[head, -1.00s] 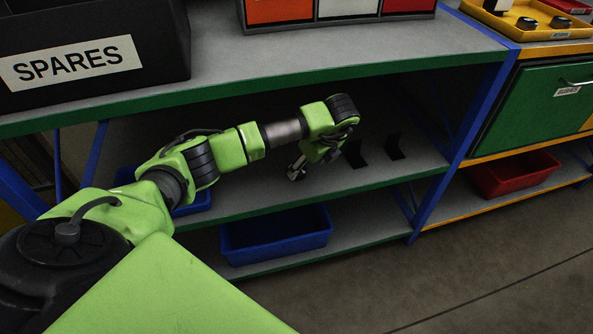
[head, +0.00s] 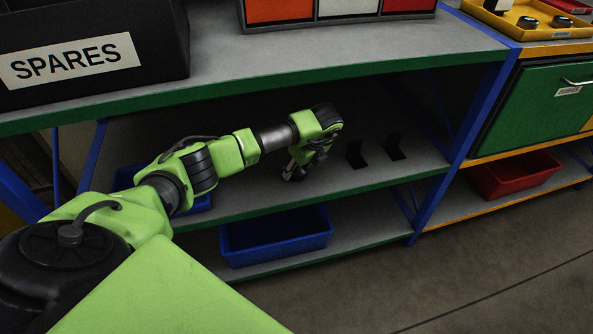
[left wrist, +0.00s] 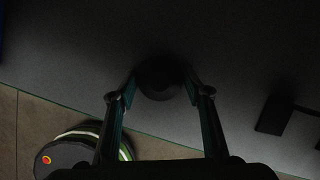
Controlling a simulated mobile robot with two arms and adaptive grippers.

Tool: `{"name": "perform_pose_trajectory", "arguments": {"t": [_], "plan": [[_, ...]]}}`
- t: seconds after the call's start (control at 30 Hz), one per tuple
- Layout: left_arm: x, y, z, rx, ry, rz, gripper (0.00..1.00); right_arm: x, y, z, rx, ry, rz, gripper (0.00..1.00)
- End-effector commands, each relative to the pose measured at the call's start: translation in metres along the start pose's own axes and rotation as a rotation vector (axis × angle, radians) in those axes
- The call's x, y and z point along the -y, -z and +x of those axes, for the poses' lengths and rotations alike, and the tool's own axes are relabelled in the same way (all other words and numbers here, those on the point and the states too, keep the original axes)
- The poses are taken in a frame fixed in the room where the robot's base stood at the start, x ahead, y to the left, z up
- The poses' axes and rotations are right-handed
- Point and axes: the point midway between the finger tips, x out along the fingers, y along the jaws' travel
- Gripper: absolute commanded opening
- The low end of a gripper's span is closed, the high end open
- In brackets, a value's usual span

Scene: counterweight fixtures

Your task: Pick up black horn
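A dark, rounded object, which seems to be the black horn (left wrist: 160,78), shows in the left wrist view on the grey shelf. It lies between and just beyond the fingertips of my left gripper (left wrist: 160,94). The fingers stand apart on either side of it; I cannot tell whether they touch it. In the head view my left gripper (head: 292,172) points down at the middle shelf (head: 335,176), and the horn cannot be made out there. My right gripper is in neither view.
Two black upright brackets (head: 356,154) (head: 395,147) stand right of my gripper; one shows as a dark block (left wrist: 272,115) in the wrist view. The upper shelf (head: 350,68) overhangs my arm. A blue bin (head: 275,240) sits below, and a blue post (head: 462,140) stands at right.

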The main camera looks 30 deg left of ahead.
Motion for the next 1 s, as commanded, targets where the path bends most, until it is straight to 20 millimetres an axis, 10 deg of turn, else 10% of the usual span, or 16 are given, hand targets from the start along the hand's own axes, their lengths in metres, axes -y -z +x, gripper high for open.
{"name": "perform_pose_trajectory", "arguments": {"t": [0.1,0.57,1.0], "plan": [[0.0,0.0,0.0,0.0,0.0,0.0,0.16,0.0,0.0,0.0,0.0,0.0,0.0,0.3],[0.001,-0.004,-0.01,0.001,0.003,-0.001,0.16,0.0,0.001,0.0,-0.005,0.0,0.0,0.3],[-0.015,0.006,-0.1,0.0,0.006,0.002,0.16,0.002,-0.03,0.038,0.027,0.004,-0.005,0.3]]}}
